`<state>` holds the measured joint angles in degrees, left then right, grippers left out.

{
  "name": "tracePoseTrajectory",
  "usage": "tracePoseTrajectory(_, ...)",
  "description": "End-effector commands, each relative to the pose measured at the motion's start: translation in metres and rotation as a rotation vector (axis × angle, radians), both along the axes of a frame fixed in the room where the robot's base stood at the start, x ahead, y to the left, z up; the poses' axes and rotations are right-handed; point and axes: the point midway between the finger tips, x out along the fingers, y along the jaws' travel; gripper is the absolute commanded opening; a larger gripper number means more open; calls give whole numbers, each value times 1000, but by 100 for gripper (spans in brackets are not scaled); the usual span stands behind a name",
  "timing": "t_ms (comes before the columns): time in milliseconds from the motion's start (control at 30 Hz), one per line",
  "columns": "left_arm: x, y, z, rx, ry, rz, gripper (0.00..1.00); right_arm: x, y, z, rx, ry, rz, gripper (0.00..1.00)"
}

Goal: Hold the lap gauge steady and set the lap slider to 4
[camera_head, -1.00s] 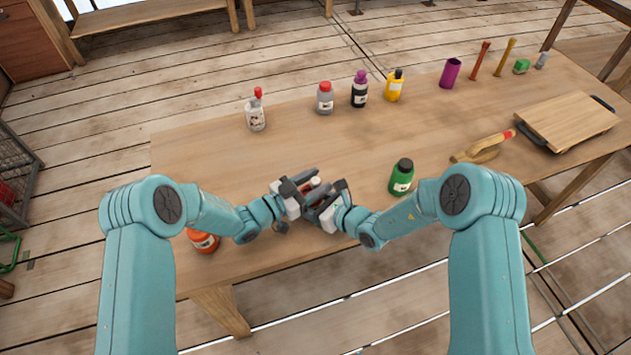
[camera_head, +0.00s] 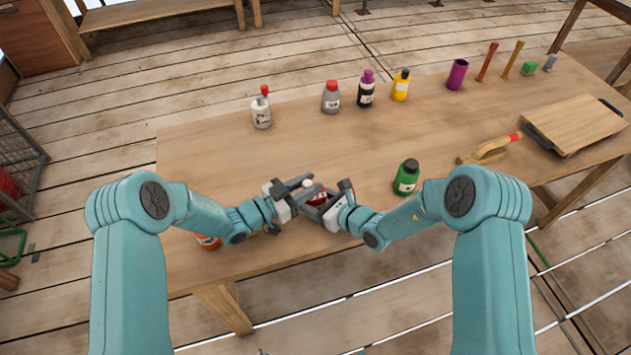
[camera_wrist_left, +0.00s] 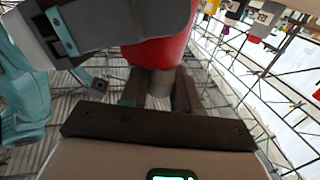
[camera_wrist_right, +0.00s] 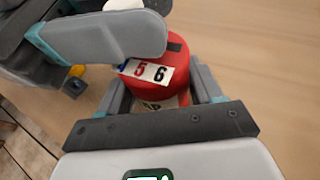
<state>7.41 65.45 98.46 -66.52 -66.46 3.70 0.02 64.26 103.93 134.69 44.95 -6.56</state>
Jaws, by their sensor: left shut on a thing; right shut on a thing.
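The lap gauge (camera_head: 317,199) is a red round body between my two grippers, above the table's near part. In the right wrist view, the gauge (camera_wrist_right: 160,78) bears a white strip reading 5 and 6, a small dark mark and a partly hidden LAP label. My left gripper (camera_head: 303,189) is shut on a grey stub that joins the red body, as the left wrist view (camera_wrist_left: 160,90) shows. My right gripper (camera_head: 326,201) is shut around the gauge's labelled lower part (camera_wrist_right: 162,103). I cannot make out the lap slider or its setting.
A green bottle (camera_head: 406,178) stands to the right of my right gripper. An orange bottle (camera_head: 208,242) is mostly hidden by my left arm. Several bottles, such as the white one (camera_head: 261,112), stand along the far edge. The middle of the table (camera_head: 230,160) is clear.

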Motion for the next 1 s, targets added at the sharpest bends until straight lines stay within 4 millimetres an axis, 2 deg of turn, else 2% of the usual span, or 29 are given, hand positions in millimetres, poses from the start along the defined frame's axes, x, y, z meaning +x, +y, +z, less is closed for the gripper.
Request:
tracePoseTrajectory(133,1,1,0,1,0,4,0,2,-3,1,2,1,-11,30)
tracePoseTrajectory(167,1,1,0,1,0,4,34,3,-3,1,2,1,-12,30)
tracePoseTrajectory(200,1,1,0,1,0,4,47,3,-4,1,2,1,-12,30)
tracePoseTrajectory(233,1,1,0,1,0,4,51,2,-3,1,2,1,-12,30)
tracePoseTrajectory(567,-1,4,0,1,1,4,51,2,-2,0,1,0,-8,30)
tracePoseTrajectory(667,-8,15,0,1,2,6,51,2,-2,0,2,0,-7,30)
tracePoseTrajectory(1000,-51,78,-1,0,2,8,51,1,-2,0,1,0,-7,30)
